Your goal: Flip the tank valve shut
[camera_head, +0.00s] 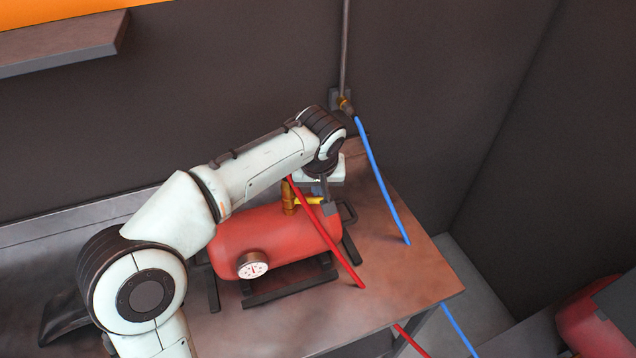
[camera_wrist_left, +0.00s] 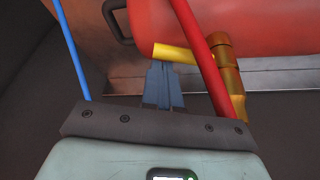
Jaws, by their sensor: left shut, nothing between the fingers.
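The red tank (camera_head: 235,233) lies on the metal bench, with a round white gauge (camera_head: 253,267) on its front. The tank valve is a brass fitting (camera_head: 289,196) on top of the tank, with a yellow lever (camera_head: 308,201) pointing right, roughly level. In the left wrist view the brass body (camera_wrist_left: 230,72) stands right of the yellow lever (camera_wrist_left: 178,52). My left gripper (camera_head: 327,206) is at the lever's free end. Its fingers (camera_wrist_left: 163,84) are together and empty, with their tips close by the lever; I cannot tell whether they touch. My right gripper is not in view.
A red hose (camera_head: 335,245) passes close in front of the valve and the gripper. The bench (camera_head: 425,275) is clear to the tank's right. A dark wall stands behind.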

